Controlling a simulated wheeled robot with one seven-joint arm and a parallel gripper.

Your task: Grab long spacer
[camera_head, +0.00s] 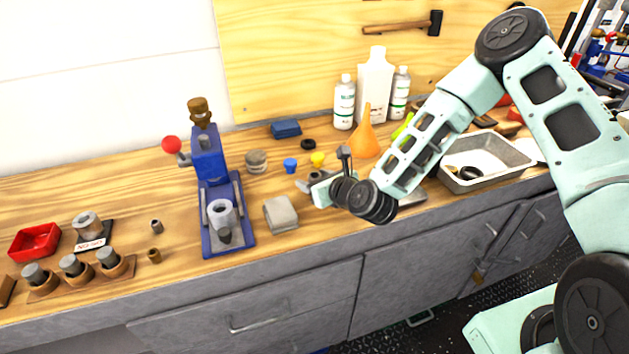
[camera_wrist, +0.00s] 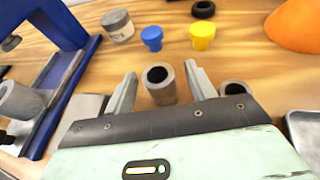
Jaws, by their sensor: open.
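A grey hollow cylinder, apparently the long spacer (camera_wrist: 161,88), stands upright on the wooden bench in the wrist view. My gripper (camera_wrist: 160,72) is open, with one finger on each side of it and visible gaps between. A second hollow grey piece (camera_wrist: 233,90) stands just outside the right finger, partly hidden by the gripper body. In the head view my gripper (camera_head: 308,182) is low over the bench, behind the front edge, and the spacer is mostly hidden there.
A blue cup (camera_head: 290,165) and a yellow cup (camera_head: 318,158) stand just behind my gripper. A grey block (camera_head: 281,214) and a blue press (camera_head: 209,165) are to the left. An orange funnel (camera_head: 364,140) and a metal tray (camera_head: 487,161) are to the right.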

